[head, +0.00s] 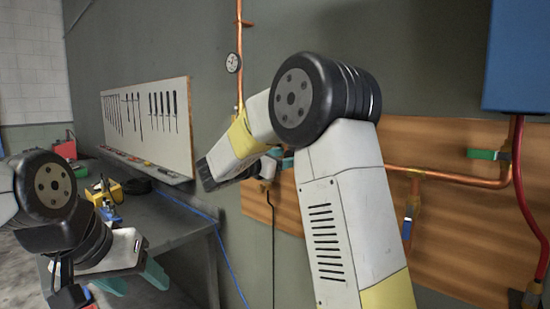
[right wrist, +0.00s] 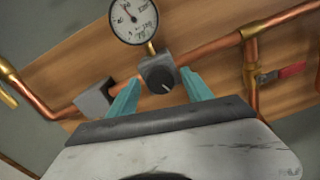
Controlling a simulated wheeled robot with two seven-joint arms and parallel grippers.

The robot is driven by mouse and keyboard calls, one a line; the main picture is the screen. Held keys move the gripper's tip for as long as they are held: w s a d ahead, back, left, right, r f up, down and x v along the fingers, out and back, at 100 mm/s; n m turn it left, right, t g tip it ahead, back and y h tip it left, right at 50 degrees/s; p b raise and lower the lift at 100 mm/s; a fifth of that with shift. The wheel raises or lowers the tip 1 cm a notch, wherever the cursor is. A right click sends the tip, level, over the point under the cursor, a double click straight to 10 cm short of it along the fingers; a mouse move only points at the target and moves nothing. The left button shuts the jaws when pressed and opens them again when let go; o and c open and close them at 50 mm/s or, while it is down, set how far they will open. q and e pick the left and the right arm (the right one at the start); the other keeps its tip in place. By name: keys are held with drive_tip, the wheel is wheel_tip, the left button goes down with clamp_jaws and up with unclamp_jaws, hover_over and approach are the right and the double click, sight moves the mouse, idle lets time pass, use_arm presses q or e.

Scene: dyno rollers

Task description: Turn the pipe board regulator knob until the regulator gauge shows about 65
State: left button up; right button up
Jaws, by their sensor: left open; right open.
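In the right wrist view, the regulator knob (right wrist: 160,80) is dark and round with a white mark, on the front of a grey block on a copper pipe. The round white regulator gauge (right wrist: 133,19) stands just above it, cut by the top edge. Its needle points to the upper left; the numbers are too small to read surely. My right gripper (right wrist: 160,95) is open, its teal fingers on either side of the knob; contact cannot be told. In the head view my right arm hides the regulator. My left gripper (head: 133,280) is open and empty by the workbench.
Another small gauge (head: 233,62) sits on a vertical copper pipe. A wooden pipe board (head: 460,228) carries copper pipes and valves, including a red-handled valve (right wrist: 291,70). A blue box (head: 517,55) hangs at upper right. A grey workbench (head: 175,222) stands below the tool board (head: 150,130).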

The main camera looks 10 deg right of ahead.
clamp_jaws()
drive_tip(key=shift+n, duration=1.1)
unclamp_jaws()
drive_tip(key=shift+a, duration=0.1)
drive_tip(key=v, duration=0.7)
drive_tip(key=shift+s+a, duration=0.2)
drive_tip(key=shift+a, duration=0.05)
